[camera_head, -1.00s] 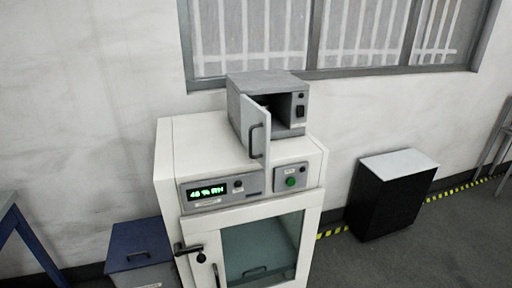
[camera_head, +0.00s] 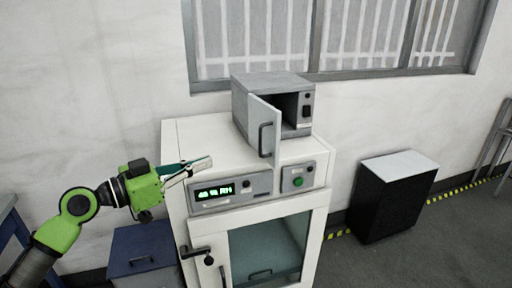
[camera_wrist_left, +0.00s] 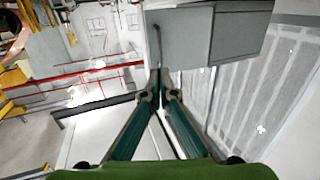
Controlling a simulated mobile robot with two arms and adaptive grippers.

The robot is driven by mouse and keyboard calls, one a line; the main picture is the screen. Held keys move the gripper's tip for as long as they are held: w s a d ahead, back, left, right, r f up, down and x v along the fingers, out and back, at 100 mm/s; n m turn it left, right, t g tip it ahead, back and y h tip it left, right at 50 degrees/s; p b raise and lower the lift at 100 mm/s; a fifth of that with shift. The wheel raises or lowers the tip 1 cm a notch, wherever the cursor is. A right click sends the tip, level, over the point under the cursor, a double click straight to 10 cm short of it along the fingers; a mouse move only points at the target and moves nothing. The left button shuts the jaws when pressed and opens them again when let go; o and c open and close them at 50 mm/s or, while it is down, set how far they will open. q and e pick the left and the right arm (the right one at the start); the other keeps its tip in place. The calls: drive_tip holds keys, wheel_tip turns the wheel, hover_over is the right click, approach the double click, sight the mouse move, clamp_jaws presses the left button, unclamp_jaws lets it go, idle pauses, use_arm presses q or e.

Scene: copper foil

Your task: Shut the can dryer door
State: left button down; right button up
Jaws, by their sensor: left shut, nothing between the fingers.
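The can dryer appears to be the small grey box (camera_head: 272,86) on top of a white cabinet. Its door (camera_head: 263,129) stands open, swung out toward the front, with a dark bar handle (camera_head: 265,140). The dark inside shows to the right of the door. My left gripper (camera_head: 209,162) is shut and empty, left of the door and apart from it, near the cabinet's upper left front. In the left wrist view, the shut fingertips (camera_wrist_left: 157,80) point toward the grey box (camera_wrist_left: 236,35), with the handle (camera_wrist_left: 157,45) beyond them. My right gripper is not in view.
The white cabinet (camera_head: 200,135) has a humidity display (camera_head: 214,191), a green button (camera_head: 298,182), and a glass door (camera_head: 268,250) with a black latch. A black box (camera_head: 395,205) stands on the floor at right.

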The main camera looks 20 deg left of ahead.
use_arm(q)
drive_tip(key=p+x, duration=0.8)
drive_tip(key=x, duration=0.6)
drive_tip(key=shift+d+r, duration=0.1)
drive_tip(key=shift+r, duration=0.05)
